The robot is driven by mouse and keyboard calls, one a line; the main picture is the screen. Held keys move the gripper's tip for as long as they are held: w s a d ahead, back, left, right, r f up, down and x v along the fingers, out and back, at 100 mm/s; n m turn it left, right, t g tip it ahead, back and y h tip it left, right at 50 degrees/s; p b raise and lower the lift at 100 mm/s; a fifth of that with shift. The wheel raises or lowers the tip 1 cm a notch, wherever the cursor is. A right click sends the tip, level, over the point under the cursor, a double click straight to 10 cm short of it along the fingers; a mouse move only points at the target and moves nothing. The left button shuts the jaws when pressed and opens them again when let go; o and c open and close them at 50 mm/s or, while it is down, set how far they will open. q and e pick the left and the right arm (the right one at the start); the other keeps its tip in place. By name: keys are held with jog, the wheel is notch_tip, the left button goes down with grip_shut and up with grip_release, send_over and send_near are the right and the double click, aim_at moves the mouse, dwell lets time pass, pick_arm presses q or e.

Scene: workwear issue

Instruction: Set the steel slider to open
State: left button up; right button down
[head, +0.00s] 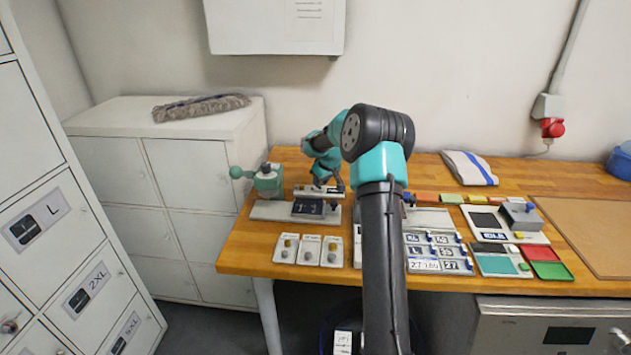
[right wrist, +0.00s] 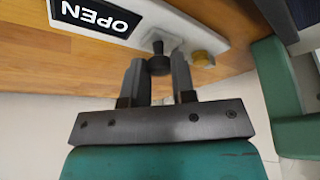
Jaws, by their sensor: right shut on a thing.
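A white strip (head: 303,193) lies at the back of the bench and also shows in the right wrist view (right wrist: 185,28). It bears a black OPEN label (right wrist: 97,14), upside down in that view. A dark round knob on a light stem (right wrist: 158,63), which I take for the steel slider's, stands beside the label. My right gripper (right wrist: 157,73) is shut on this knob, one finger on each side. In the head view the right gripper (head: 325,184) reaches down at the strip and partly hides it. My left gripper is not in view.
A yellow knob (right wrist: 202,59) is close beside the right gripper's finger. A green device with a ball lever (head: 267,181) stands left of the strip. A grey plate with a dark display (head: 308,207) lies in front, then three small switch panels (head: 309,250). Lockers stand at the left.

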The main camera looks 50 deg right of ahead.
jog(key=c, duration=0.9)
grip_release()
jog(key=shift+s+d, duration=0.15)
jog(key=shift+c, duration=0.2)
jog(key=shift+r, duration=0.15)
jog(key=v, duration=1.7)
jog(key=shift+r, duration=0.15)
